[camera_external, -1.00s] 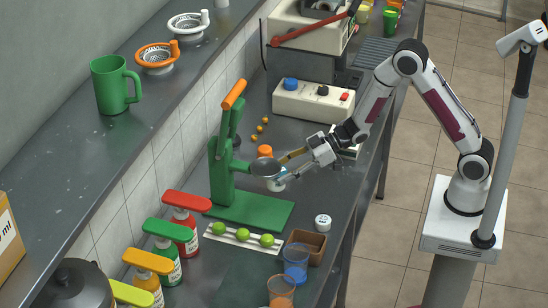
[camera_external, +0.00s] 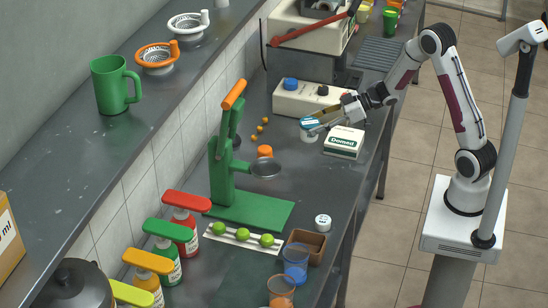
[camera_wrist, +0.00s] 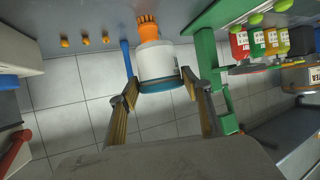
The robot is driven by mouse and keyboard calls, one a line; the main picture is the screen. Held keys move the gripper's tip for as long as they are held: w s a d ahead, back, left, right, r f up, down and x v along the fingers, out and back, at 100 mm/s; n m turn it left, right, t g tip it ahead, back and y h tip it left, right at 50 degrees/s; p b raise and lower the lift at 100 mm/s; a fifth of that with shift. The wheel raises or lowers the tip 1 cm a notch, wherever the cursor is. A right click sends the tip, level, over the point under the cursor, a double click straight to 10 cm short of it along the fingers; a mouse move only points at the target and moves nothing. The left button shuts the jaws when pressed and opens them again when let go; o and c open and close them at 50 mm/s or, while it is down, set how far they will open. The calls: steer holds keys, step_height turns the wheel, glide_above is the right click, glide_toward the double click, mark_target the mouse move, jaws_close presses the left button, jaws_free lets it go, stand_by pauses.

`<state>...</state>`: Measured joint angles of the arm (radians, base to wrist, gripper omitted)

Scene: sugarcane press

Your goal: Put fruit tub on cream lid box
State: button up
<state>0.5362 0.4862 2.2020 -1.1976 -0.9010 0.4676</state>
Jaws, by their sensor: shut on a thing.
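The fruit tub (camera_external: 309,136) is a small white tub with a blue lid. In the wrist view the tub (camera_wrist: 156,62) sits between both fingers, its teal rim towards me. My gripper (camera_external: 318,124) is shut on it and holds it left of the cream lid box (camera_external: 343,143). The box is white with a green label and a pale top, and stands on the counter near the front edge. The tub is apart from the box. The box cannot be made out in the wrist view.
The green press (camera_external: 222,165) with its metal cup (camera_external: 266,168) stands to the left. A cream power box (camera_external: 300,98) with a blue knob is behind the gripper. An orange cap (camera_external: 265,151) and several small orange fruits (camera_external: 259,129) lie nearby.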

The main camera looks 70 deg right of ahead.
steer(key=s+d+r+m+h, duration=0.1)
steer(key=s+d, duration=0.3)
steer(key=d, duration=0.3)
steer(key=s+d+r+h, duration=0.1)
steer(key=s+d+r, duration=0.1)
steer(key=s+d, duration=0.3)
steer(key=shift+s+d+m+t, duration=0.3)
steer(key=shift+d+m, duration=0.1)
steer(key=shift+d, duration=0.7)
glide_above(351, 137)
steer(key=shift+f, duration=2.95)
steer(key=shift+f, duration=2.05)
steer(key=shift+f, duration=0.15)
steer(key=o, duration=1.3)
